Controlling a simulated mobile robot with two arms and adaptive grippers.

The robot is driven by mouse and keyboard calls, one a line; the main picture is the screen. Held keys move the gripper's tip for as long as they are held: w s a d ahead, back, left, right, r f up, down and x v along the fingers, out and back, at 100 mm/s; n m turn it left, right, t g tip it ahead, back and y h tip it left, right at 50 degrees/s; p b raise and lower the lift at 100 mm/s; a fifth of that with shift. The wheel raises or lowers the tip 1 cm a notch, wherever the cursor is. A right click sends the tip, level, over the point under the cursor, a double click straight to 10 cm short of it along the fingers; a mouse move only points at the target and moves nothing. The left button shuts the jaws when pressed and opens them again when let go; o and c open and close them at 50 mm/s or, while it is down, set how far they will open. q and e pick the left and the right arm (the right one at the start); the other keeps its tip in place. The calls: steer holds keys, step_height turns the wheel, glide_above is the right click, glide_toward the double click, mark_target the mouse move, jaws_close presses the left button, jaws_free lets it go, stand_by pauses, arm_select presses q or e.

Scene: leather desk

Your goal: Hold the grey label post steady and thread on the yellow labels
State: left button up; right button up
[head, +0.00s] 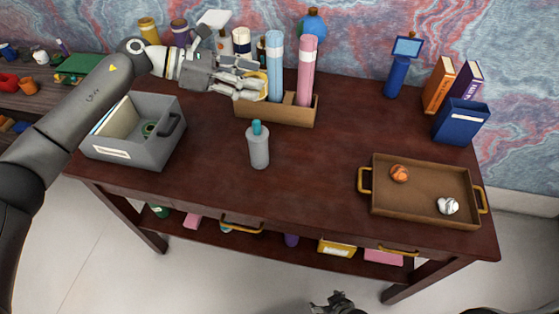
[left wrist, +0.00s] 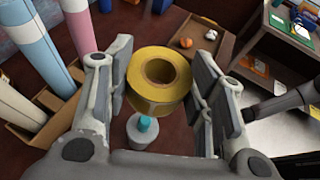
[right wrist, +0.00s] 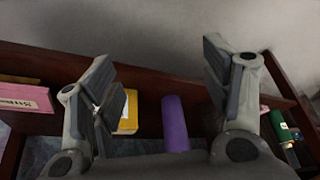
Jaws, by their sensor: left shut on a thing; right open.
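A yellow label roll (left wrist: 160,78) with a round hole sits between the fingers of my left gripper (left wrist: 158,85), which is shut on it. In the head view, my left gripper (head: 252,86) holds the roll (head: 263,85) above the desk at the wooden box of tubes. A grey upright piece with a teal top (head: 258,150), bottle-like, stands alone mid-desk; I cannot tell for sure that it is the label post. It shows below the roll in the left wrist view (left wrist: 142,135), apart from it. My right gripper (right wrist: 155,80) is open and empty, low in front of the desk.
A wooden box (head: 297,112) holds blue and pink tubes. A grey bin (head: 150,155) stands at left. A brown tray (head: 420,205) with two crumpled balls is at right. Books (head: 437,85) and a blue box (head: 460,122) stand back right.

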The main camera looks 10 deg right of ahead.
arm_select(q)
steer(key=shift+a, duration=0.15)
arm_select(e)
steer(key=w+a+r+n+t+y, duration=0.2)
steer(key=w+a+r+t+y, duration=0.1)
steer(key=w+a+r, duration=0.9)
steer(key=w+a+r+n+t+y, duration=0.1)
steer(key=a+r+n+y, duration=0.15)
steer(key=a+r, duration=0.7)
steer(key=a+r+n+t+y, duration=0.15)
steer(key=r+y, duration=0.25)
steer(key=r, duration=1.3)
steer(key=m+t+h, duration=0.3)
steer(key=m+h, duration=0.1)
steer(key=h, duration=0.1)
glide_toward(263, 153)
steer(key=x, duration=1.2)
steer(key=shift+w+a, duration=0.15)
steer(key=shift+w, duration=0.2)
